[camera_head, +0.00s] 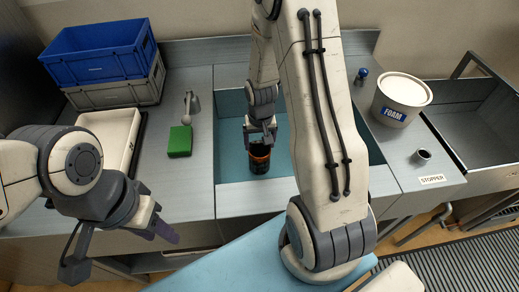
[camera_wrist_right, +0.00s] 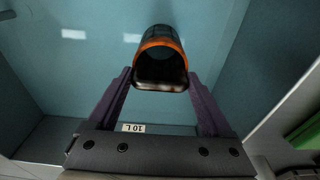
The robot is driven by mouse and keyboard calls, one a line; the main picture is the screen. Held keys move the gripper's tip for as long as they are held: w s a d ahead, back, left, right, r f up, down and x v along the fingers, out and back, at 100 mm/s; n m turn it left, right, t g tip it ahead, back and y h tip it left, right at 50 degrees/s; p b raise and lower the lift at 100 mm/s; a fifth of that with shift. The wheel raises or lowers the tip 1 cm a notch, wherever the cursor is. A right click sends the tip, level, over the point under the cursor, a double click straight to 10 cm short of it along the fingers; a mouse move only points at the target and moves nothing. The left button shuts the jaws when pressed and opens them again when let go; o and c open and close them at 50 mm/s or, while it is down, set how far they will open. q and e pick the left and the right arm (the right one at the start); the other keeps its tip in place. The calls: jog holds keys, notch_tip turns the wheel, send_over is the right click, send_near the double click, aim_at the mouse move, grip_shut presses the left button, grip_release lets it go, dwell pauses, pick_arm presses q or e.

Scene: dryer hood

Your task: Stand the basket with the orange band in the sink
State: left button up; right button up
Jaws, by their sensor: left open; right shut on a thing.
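The dark basket with the orange band (camera_head: 259,162) is inside the blue-green sink (camera_head: 232,160), roughly upright. It also shows in the right wrist view (camera_wrist_right: 160,72), between the two purple fingertips. My right gripper (camera_head: 261,135) is shut on the basket near its rim, from above. I cannot tell whether the basket's bottom touches the sink floor. My right arm hides part of the sink. My left gripper (camera_head: 122,252) is open and empty at the front left, away from the basket.
A green sponge (camera_head: 180,141) and a tap (camera_head: 190,105) are left of the sink. Stacked blue (camera_head: 100,52) and grey (camera_head: 125,88) crates and a white tray (camera_head: 108,130) stand further left. A FOAM tub (camera_head: 400,98) and a stopper (camera_head: 422,156) are on the right.

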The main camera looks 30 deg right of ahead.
aim_at(259, 150)
jog(key=shift+w+f, duration=0.1)
jog(key=shift+f, duration=1.95)
jog(key=shift+f, duration=0.1)
jog(key=o, duration=1.2)
jog(key=shift+b, duration=0.3)
jog(key=shift+c, duration=0.2)
notch_tip(259, 150, up, 12)
jog(key=s, duration=0.1)
jog(key=s+a+r+n+y, duration=0.1)
jog(key=s+a+r+n, duration=0.25)
jog(key=a, duration=0.45)
jog(key=s+a+r+n, duration=0.2)
jog(key=s+a+r, duration=0.15)
jog(key=a, duration=0.45)
jog(key=s+a+r+n, duration=0.1)
jog(key=s+a+n, duration=0.2)
jog(key=s, duration=0.4)
jog(key=s+a+r+n+g, duration=0.1)
jog(key=s+a+r+n, duration=0.1)
jog(key=s, duration=0.4)
jog(key=shift+s+a+r+n+y, duration=0.2)
jog(key=shift+s+a+n+y, duration=0.15)
jog(key=shift+a+n, duration=0.45)
